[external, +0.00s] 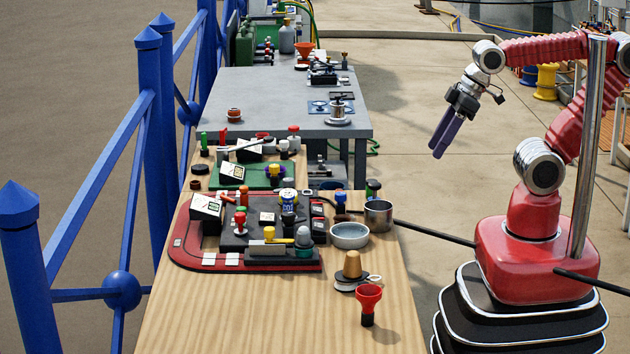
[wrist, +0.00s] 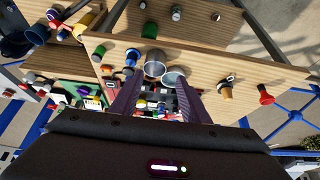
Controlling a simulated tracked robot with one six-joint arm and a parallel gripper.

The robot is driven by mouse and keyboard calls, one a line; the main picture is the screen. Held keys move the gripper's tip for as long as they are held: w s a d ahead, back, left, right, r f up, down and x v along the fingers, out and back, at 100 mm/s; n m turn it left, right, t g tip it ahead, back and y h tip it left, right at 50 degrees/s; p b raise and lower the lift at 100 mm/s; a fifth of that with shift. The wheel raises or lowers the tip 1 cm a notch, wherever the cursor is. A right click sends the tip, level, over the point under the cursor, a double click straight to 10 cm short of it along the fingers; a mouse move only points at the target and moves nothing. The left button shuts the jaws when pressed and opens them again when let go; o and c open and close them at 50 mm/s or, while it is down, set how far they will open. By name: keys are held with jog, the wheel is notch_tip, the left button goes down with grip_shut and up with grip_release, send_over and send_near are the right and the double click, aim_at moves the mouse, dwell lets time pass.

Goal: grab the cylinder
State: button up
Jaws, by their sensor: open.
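Which piece the task calls the cylinder is not certain. A grey metal open-topped cylinder (external: 378,216) stands at the right edge of the wooden table, beside a shallow round dish (external: 349,236). In the wrist view the metal cylinder (wrist: 154,68) shows beyond the fingertips, with the dish (wrist: 174,77) touching or close to it. A small green-topped cylindrical piece (external: 373,189) stands just behind it; a green one (wrist: 149,30) also shows in the wrist view. My gripper (external: 441,138) is open and empty, high to the right of the table. Its purple fingers (wrist: 158,92) are apart in the wrist view.
The wooden table (external: 190,318) carries a crowded dark board (external: 207,261) with knobs and blocks. A grey table (external: 260,90) lies behind; a blue railing (external: 150,100) runs left.

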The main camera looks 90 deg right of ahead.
jog(key=shift+w, duration=0.1)
jog(key=n+t+y, duration=0.2)
jog(key=t, duration=0.6)
send_near(288, 205)
jog(key=shift+s+d+r, duration=0.3)
jog(key=shift+s+d, duration=0.2)
jog(key=shift+s, duration=0.3)
jog(key=shift+s+d+r, duration=0.35)
jog(key=shift+s+d, duration=0.1)
jog(key=shift+s, duration=0.35)
jog(key=shift+w, duration=0.1)
jog(key=shift+x, duration=4.05)
jog(key=shift+f, duration=0.15)
jog(key=shift+x, duration=2.65)
jog(key=shift+f, duration=0.1)
jog(key=shift+c, duration=0.7)
